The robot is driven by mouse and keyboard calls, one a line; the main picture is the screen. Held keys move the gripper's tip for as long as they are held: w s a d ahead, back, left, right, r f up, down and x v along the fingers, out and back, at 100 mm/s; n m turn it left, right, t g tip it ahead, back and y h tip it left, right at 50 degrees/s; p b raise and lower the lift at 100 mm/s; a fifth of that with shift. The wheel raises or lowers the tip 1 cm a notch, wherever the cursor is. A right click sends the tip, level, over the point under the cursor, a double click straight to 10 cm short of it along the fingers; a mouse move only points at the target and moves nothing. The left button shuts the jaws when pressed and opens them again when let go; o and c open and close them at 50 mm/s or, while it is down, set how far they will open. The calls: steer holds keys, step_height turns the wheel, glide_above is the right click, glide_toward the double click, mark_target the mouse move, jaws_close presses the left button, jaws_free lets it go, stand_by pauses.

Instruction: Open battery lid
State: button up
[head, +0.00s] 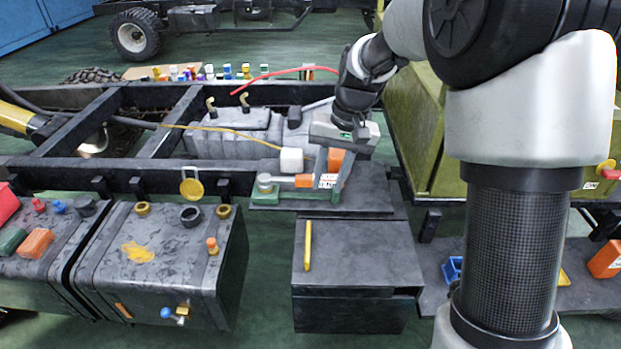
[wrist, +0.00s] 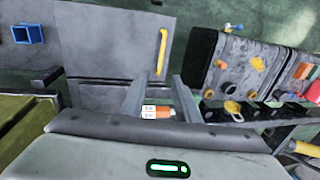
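The battery box (head: 350,315) is a dark grey box standing low in the middle of the head view. Its flat grey lid (head: 365,250) looks closed and has a yellow bar handle (head: 308,245) near its left edge. The wrist view also shows the lid (wrist: 110,45) and the yellow handle (wrist: 162,52), beyond my fingertips. My gripper (head: 329,187) is above and behind the lid, over the dark shelf. Its two fingers stand apart in the wrist view (wrist: 158,85), with nothing clearly held. The handle is apart from the fingers.
An orange and white part (head: 305,181) on a green base lies close by the fingers; it also shows between them in the wrist view (wrist: 158,112). A dark tank (head: 165,260) with caps stands left of the box. An olive-yellow cabinet (head: 425,130) stands at right. Green floor is free in front.

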mark_target(308, 237)
steer(key=a+f+b, duration=0.1)
steer(key=f, duration=0.5)
steer(key=a+f+b, duration=0.1)
steer(key=f, duration=0.5)
steer(key=a+f+b, duration=0.1)
steer(key=a+f, duration=0.1)
steer(key=f, duration=0.5)
steer(key=shift+w+b, duration=0.4)
jaws_close()
